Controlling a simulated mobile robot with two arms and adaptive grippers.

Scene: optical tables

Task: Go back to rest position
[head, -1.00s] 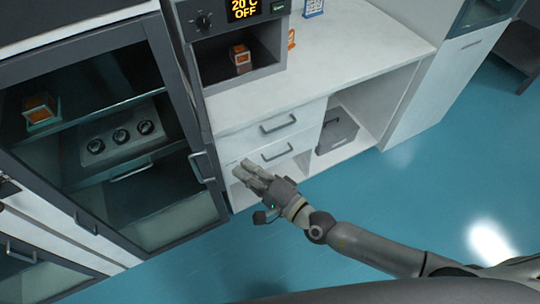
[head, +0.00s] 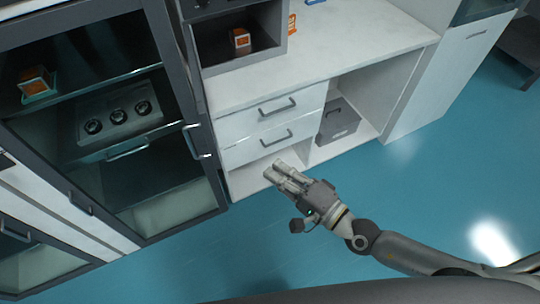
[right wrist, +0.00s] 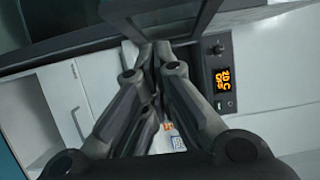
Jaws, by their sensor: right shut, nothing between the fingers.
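My right gripper (head: 279,171) is shut and empty. In the head view it hangs in front of the white cabinet (head: 370,62), over the open lower shelf below the two drawers. In the right wrist view its fingers (right wrist: 158,55) come together in the middle of the picture. My left gripper is not in view.
A dark oven-like device (head: 262,55) holds another orange box (head: 239,38). A grey case (head: 338,121) sits on the lower shelf. Blue floor (head: 420,190) is clear at right.

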